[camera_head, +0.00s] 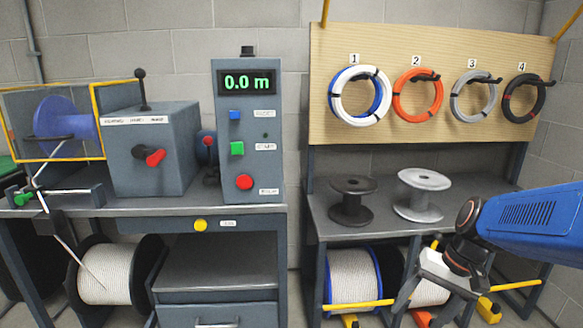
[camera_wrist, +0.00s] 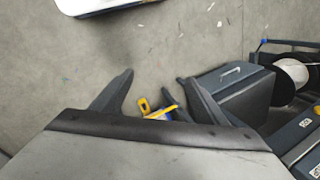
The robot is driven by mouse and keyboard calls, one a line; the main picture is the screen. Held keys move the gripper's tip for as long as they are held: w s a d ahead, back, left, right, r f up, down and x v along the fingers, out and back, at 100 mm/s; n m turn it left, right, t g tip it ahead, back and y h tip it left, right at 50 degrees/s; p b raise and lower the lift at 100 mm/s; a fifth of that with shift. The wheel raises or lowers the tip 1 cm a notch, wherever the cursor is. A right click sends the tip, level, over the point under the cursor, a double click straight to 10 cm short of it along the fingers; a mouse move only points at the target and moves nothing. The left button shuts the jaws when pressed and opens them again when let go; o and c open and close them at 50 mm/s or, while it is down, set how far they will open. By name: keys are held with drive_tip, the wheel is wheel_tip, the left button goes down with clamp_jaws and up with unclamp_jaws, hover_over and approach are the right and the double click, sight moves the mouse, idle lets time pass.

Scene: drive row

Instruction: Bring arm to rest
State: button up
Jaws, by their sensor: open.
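My gripper (camera_head: 430,298) hangs low at the right of the head view, in front of the right bench and its lower spools. The blue arm (camera_head: 535,222) reaches in from the right edge. In the wrist view, my gripper (camera_wrist: 156,80) has its two dark fingers spread apart, with nothing held between them. Bare grey floor (camera_wrist: 175,45) shows beyond the fingertips.
The right bench (camera_head: 325,218) carries a dark spool (camera_head: 352,205) and a silver spool (camera_head: 422,200). Cable coils hang on a board (camera_head: 440,60) above. A yellow rail (camera_head: 365,304) crosses low. The wrist view shows a dark drawer cabinet (camera_wrist: 235,95) at right.

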drive_tip(key=s+r+n+t+h, duration=0.3)
drive_tip(key=s+r+n+t, duration=0.1)
drive_tip(key=s, duration=0.6)
drive_tip(key=shift+s+r+h, duration=0.2)
drive_tip(key=shift+r+h, duration=0.2)
idle(0.8)
